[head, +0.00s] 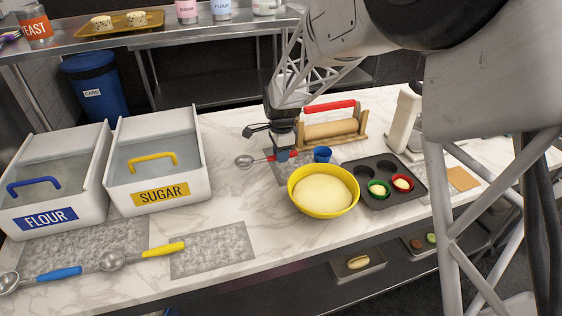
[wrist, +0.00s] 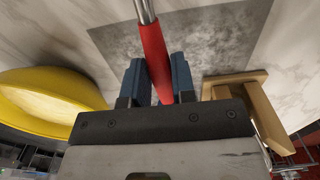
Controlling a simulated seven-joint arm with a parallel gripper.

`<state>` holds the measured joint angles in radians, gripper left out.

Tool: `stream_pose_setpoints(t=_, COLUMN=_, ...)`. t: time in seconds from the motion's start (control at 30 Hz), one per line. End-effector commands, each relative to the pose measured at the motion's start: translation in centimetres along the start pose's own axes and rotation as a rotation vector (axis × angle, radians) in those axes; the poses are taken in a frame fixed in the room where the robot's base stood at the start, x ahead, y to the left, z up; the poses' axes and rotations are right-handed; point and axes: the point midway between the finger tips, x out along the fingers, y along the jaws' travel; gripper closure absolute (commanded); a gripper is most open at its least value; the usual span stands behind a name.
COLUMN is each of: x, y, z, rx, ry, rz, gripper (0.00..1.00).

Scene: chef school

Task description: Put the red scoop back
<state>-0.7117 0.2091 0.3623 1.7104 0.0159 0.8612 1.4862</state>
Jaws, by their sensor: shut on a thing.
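The red scoop has a metal bowl (head: 243,161) and a red handle, which also shows in the wrist view (wrist: 154,55). My gripper (head: 284,156) is shut on the red handle, with its blue fingers (wrist: 158,82) on either side. The scoop's bowl points left in the head view. The scoop is low over a grey speckled mat (wrist: 205,42) on the marble counter; I cannot tell whether it touches. Part of the handle is hidden behind the fingers in the head view.
A rolling pin on a wooden stand (head: 333,131) is behind. Flour (head: 50,218) and sugar bins (head: 160,195), a blue scoop (head: 58,274) and a yellow scoop (head: 165,250) are left.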

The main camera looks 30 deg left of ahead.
Motion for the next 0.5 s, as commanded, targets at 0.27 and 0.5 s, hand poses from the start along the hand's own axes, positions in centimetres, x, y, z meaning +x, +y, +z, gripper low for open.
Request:
stream_pose_setpoints(t=0.27, x=2.9, y=0.1, z=0.0, rx=0.000, ry=0.000, rz=0.002, gripper=0.99)
stream_pose_setpoints(t=0.5, x=3.4, y=0.0, z=0.0, rx=0.000, ry=0.000, rz=0.000, gripper=0.99)
